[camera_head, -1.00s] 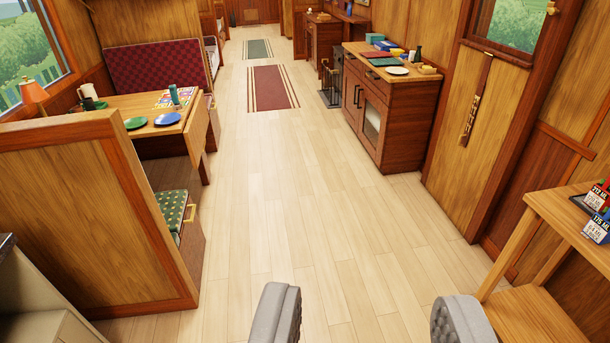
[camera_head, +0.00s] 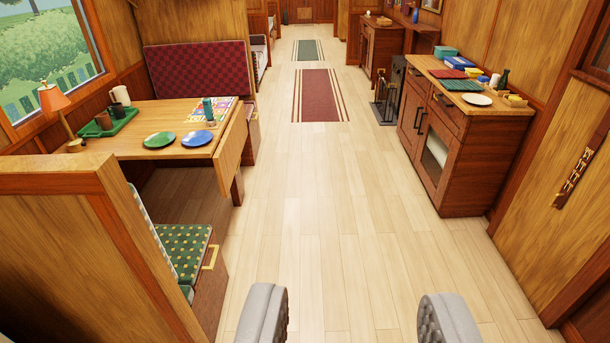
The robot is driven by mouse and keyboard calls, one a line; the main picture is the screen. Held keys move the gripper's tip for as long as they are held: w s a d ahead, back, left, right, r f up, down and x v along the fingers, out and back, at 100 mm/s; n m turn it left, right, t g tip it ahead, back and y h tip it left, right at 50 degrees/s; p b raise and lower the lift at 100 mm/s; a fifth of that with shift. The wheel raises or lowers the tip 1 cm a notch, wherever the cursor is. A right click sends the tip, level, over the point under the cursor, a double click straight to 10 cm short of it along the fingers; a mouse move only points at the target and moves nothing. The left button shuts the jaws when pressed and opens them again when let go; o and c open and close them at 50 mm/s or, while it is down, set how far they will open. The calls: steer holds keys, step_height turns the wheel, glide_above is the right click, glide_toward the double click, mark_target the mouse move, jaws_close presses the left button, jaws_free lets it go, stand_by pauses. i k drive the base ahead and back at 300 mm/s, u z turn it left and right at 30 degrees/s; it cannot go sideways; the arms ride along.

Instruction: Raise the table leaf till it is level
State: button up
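The wooden table (camera_head: 133,143) stands at the left, beside the window. Its leaf (camera_head: 231,147) appears as a wooden panel hanging down along the table's aisle-side edge. My gripper (camera_head: 354,312) is at the bottom of the view, its two grey fingers wide apart. It is open and empty over the aisle floor, well short of the table and to the right of it. Any support under the leaf is hard to make out.
On the table are a green plate (camera_head: 160,140), a blue plate (camera_head: 197,139), a green tray (camera_head: 109,122) and a lamp (camera_head: 54,100). A wooden partition (camera_head: 75,240) and green seat (camera_head: 186,252) stand nearer. A cabinet (camera_head: 455,165) stands right. The aisle floor (camera_head: 320,210) between is clear.

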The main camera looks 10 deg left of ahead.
mark_target(227, 159)
steer(key=u, duration=0.15)
steer(key=i, duration=1.25)
steer(key=u, duration=0.45)
steer(key=i, duration=1.55)
steer(key=z, duration=2)
steer(key=i, duration=2.1)
steer(key=u, duration=0.05)
